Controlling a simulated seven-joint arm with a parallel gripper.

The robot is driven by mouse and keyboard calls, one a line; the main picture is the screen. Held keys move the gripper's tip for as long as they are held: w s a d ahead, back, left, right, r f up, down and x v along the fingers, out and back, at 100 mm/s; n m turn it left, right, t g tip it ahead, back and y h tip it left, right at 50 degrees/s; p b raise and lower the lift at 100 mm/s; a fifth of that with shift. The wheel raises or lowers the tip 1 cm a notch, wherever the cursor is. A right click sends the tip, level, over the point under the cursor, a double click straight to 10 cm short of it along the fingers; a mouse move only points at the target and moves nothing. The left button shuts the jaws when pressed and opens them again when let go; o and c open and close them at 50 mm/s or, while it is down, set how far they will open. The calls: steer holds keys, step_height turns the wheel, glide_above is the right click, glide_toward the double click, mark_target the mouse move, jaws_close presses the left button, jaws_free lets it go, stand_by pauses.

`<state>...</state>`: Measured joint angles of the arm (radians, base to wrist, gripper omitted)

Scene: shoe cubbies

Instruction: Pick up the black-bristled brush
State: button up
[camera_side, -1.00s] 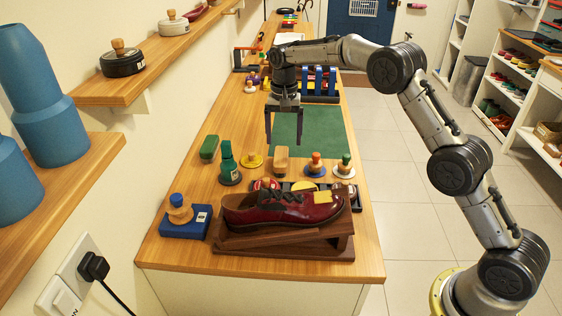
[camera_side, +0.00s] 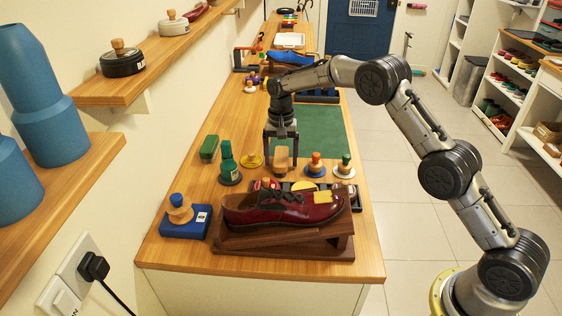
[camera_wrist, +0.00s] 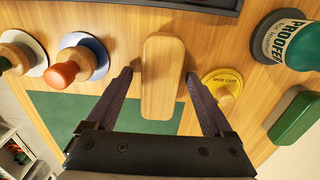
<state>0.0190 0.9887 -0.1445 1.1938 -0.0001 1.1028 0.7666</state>
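A tan wooden block-shaped handle (camera_side: 281,166), likely the brush, sits on the bench behind the shoe stand; its bristles are hidden, so I cannot tell their color. In the wrist view the handle (camera_wrist: 163,85) lies lengthwise between my fingers. My gripper (camera_side: 281,158) is open and pointing down around it, with one finger on each side. In the wrist view my gripper (camera_wrist: 158,76) shows a gap between each finger and the handle.
An orange-topped dauber (camera_wrist: 67,74) and a yellow tin (camera_wrist: 222,82) stand close on either side. A green bottle (camera_side: 228,167) and a green block (camera_side: 209,148) are to the left. A red shoe (camera_side: 280,208) on a wooden stand is in front. A green mat (camera_side: 318,126) lies behind.

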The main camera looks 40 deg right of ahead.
mark_target(281, 156)
jaws_close()
stand_by(0.3)
steer(key=shift+r, duration=0.5)
step_height(281, 156, up, 2)
steer(key=shift+r, duration=0.2)
steer(key=s+r, duration=0.9)
steer(key=s, duration=0.5)
steer(key=shift+a+r, duration=0.15)
steer(key=shift+r, duration=0.15)
